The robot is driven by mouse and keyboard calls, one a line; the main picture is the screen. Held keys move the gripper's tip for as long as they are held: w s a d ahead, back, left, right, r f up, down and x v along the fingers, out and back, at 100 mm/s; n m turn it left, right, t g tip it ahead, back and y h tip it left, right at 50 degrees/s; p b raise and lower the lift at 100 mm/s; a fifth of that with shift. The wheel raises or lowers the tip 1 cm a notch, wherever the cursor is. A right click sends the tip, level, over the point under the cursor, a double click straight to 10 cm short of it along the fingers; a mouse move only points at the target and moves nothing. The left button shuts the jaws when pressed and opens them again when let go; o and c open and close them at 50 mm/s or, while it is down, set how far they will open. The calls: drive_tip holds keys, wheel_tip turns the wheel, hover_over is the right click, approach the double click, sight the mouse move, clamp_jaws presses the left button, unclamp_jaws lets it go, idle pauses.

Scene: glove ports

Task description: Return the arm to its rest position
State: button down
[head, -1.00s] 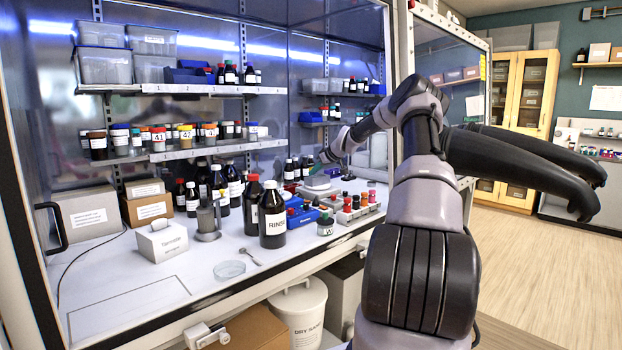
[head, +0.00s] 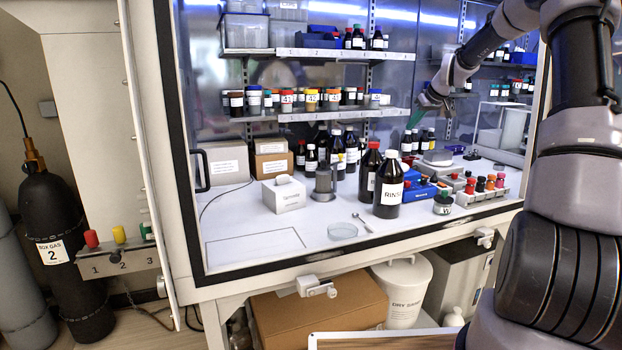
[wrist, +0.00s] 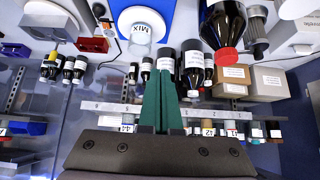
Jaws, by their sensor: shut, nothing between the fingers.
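My gripper (head: 417,116) is inside the cabinet, in front of the back wall near the right end of the lower shelf. Its green fingers (wrist: 163,103) are together in the wrist view, with nothing between them. They are raised above the work surface. My arm reaches in from the right side of the head view, its upper links cut off by the frame. Dark bottles (wrist: 192,62) show just beyond the fingers in the wrist view.
A RINSE bottle (head: 388,188), a white box (head: 284,194) and a glass dish (head: 342,230) stand on the cabinet floor. The lower shelf (head: 330,115) holds several jars. A black gas cylinder (head: 62,250) stands outside, left.

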drive_tip(key=s+a+r+m+h, duration=0.1)
drive_tip(key=s+a+r, duration=0.25)
drive_tip(key=s, duration=0.45)
drive_tip(key=s+a+r+m, duration=0.1)
drive_tip(key=s+a+r, duration=0.25)
drive_tip(key=s, duration=0.45)
drive_tip(key=s+a+r+m+h, duration=0.1)
drive_tip(key=s+a+r, duration=0.25)
drive_tip(key=s, duration=0.45)
drive_tip(key=s+f+m+y, duration=0.1)
drive_tip(key=s+m, duration=0.4)
drive_tip(key=s, duration=1.9)
drive_tip(key=shift+a+f, duration=0.25)
drive_tip(key=shift+a, duration=0.1)
drive_tip(key=shift+w, duration=0.1)
